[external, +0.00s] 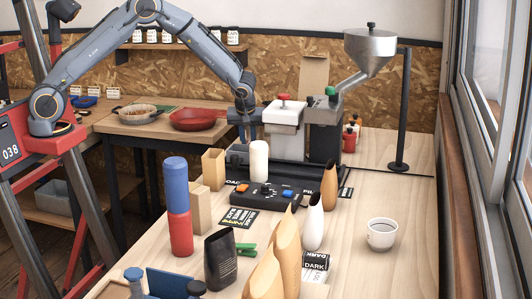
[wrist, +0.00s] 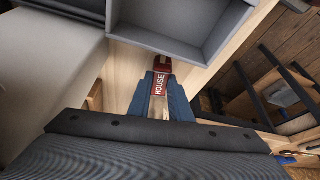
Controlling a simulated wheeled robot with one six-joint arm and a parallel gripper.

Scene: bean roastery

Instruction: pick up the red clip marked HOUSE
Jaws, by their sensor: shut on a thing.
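The red clip marked HOUSE (wrist: 160,83) shows in the wrist view, its white lettering running along it. My gripper (wrist: 159,95) is shut on the clip, with one blue-grey finger on each side. In the external view my gripper (external: 251,138) points down behind the cream cylinder, beside the machine with the white block. I cannot make out the clip in the external view.
A grey tray-like part (wrist: 170,25) lies close beyond the clip in the wrist view. In the external view, a cream cylinder (external: 259,161), a control box (external: 268,195), a cardboard box (external: 213,169) and several bags stand nearby.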

